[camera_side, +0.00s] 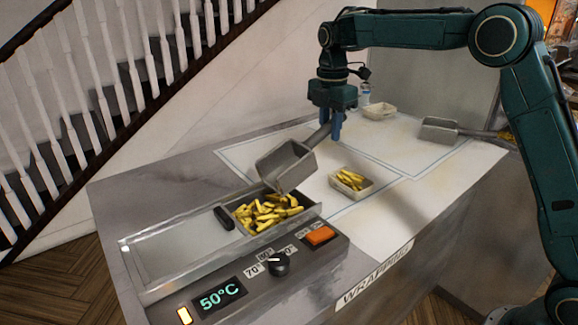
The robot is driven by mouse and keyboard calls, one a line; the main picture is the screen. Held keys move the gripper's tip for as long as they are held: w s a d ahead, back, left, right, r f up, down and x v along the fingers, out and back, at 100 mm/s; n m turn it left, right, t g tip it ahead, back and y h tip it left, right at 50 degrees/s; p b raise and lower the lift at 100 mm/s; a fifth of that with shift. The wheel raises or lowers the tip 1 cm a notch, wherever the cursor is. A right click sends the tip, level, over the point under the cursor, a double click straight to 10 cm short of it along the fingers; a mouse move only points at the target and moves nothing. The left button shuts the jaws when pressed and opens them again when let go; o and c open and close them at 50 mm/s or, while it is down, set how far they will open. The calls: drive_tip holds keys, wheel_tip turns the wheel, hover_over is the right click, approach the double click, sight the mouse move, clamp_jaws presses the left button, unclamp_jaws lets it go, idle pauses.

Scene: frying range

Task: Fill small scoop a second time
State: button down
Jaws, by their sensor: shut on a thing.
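My gripper (333,127) is shut on the handle of a small grey metal scoop (278,158). The scoop is tilted, its open side facing toward the camera, and it looks empty. It hangs above the back right corner of the fries bin, which holds a pile of yellow fries (264,212). Whether the scoop touches the bin's rim (312,208) cannot be told. A small pale tray with fries (352,181) sits on the white mat to the right of the scoop.
A second grey scoop (439,130) lies at the back right. An empty pale tray (379,111) and a small bottle (364,93) stand at the back. An orange button (320,235), a knob (279,264) and a 50°C display (220,297) line the front.

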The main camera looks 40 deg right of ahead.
drive_tip(key=shift+s+a, duration=0.1)
drive_tip(key=shift+a, duration=0.5)
drive_tip(key=shift+f, duration=0.15)
drive_tip(key=shift+a+f+y, duration=0.45)
drive_tip(key=shift+a+f, duration=0.2)
drive_tip(key=shift+f, duration=1.05)
drive_tip(key=shift+a+f+y, duration=0.4)
drive_tip(key=shift+a+f, duration=0.25)
drive_tip(key=shift+f, duration=1.05)
drive_tip(key=shift+a+f+y, duration=0.45)
drive_tip(key=shift+a+f, duration=0.2)
drive_tip(key=shift+f, duration=1.05)
drive_tip(key=shift+d, duration=0.1)
drive_tip(key=shift+y, duration=0.8)
drive_tip(key=shift+v, duration=2.55)
